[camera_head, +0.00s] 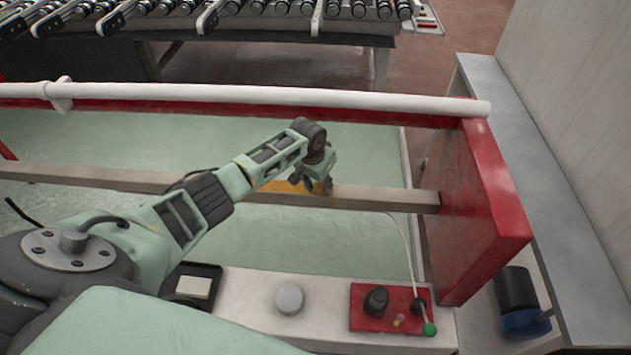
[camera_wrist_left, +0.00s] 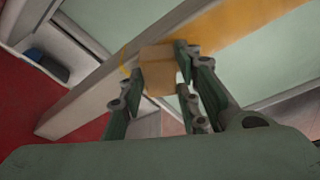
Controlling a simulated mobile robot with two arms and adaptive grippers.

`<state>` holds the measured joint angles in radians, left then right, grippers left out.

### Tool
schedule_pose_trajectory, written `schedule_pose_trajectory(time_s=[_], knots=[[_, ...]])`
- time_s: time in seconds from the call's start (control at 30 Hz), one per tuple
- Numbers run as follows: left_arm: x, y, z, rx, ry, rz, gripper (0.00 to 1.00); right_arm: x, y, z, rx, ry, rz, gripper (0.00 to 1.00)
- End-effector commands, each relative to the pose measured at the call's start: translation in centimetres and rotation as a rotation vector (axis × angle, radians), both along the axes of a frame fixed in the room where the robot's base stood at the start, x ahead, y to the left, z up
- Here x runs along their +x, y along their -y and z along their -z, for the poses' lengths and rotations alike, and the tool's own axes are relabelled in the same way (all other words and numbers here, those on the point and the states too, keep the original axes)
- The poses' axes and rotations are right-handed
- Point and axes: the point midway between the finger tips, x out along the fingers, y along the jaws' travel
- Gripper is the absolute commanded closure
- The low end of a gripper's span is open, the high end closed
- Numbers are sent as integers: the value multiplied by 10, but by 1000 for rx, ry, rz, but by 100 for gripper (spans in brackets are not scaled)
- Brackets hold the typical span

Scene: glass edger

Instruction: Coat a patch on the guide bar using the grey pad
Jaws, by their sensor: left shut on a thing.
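The guide bar (camera_head: 380,198) is a long beige bar across the green bed in the head view. An orange patch (camera_head: 283,187) covers part of it, beside and behind my left gripper. My left gripper (camera_head: 315,186) is over the bar at this patch. In the left wrist view, the left gripper (camera_wrist_left: 180,85) is shut on a small tan block (camera_wrist_left: 158,70), which looks tan rather than grey. The block is against or very close to the bar (camera_wrist_left: 85,104) near the orange patch (camera_wrist_left: 215,38); contact cannot be told. My right gripper is not in view.
A black tray (camera_head: 206,270) with a whitish block (camera_head: 193,287) sits at the front. A round grey knob (camera_head: 289,299) and a red control box (camera_head: 362,321) are to its right. A white pipe (camera_head: 250,96) runs behind the bar. A red end plate (camera_head: 485,215) closes the right.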

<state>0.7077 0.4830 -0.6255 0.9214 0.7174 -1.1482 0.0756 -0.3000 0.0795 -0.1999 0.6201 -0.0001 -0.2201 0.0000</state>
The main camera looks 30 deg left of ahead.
Motion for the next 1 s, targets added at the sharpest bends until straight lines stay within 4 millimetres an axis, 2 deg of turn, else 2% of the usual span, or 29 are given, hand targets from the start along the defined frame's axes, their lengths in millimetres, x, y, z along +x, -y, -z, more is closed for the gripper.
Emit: schedule_pose_trajectory(time_s=[0.2,0.57,1.0], knots=[[8,18,1,-2,-1,1,86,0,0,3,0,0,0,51],[8,19,0,-1,-2,0,86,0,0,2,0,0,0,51],[9,19,-42,-1,-1,0,86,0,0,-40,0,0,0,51]])
